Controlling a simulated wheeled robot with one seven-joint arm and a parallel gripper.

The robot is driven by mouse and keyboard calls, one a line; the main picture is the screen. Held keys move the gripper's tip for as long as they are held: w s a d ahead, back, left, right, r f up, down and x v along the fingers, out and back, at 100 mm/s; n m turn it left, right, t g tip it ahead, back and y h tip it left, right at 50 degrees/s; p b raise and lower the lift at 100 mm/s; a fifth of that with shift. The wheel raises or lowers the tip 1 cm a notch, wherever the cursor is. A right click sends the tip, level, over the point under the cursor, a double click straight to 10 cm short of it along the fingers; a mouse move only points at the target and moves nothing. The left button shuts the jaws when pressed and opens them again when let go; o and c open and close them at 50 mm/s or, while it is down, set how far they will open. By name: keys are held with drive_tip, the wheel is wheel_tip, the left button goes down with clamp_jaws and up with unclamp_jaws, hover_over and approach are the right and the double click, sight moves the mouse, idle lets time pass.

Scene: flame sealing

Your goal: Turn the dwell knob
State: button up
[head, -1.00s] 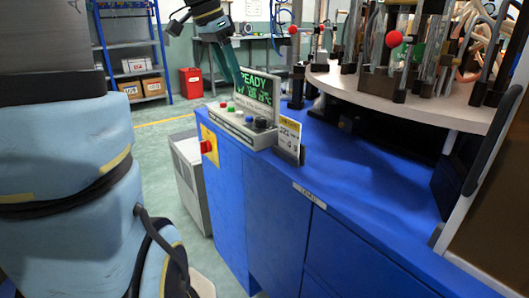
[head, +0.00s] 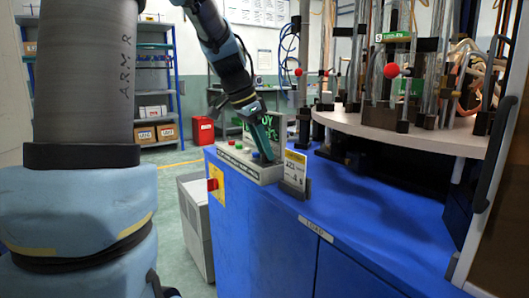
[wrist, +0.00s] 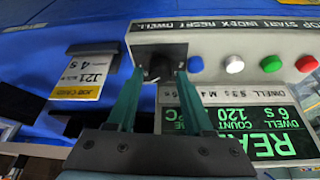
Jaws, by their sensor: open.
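The dwell knob (wrist: 157,68) is dark and sits at the end of the control panel, under the DWELL label, in the wrist view. My gripper (wrist: 159,78) is open, with one teal finger on each side of the knob. I cannot tell whether the fingers touch it. In the head view my gripper (head: 270,153) reaches down onto the right end of the grey control panel (head: 236,162) and hides the knob. The green-lettered display (wrist: 245,120) shows DWELL 6 s and COUNT 120; its text is upside down in the wrist view.
Blue (wrist: 195,64), white (wrist: 234,64), green (wrist: 271,64) and red (wrist: 306,64) buttons line the panel beside the knob. A yellow-and-white job card (head: 295,168) stands close by. A round table (head: 400,135) with rods and a red ball (head: 392,71) is to the right.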

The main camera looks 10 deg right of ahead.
drive_tip(key=shift+d+f, duration=0.2)
drive_tip(key=shift+f, duration=0.2)
drive_tip(key=shift+c, duration=0.2)
clamp_jaws()
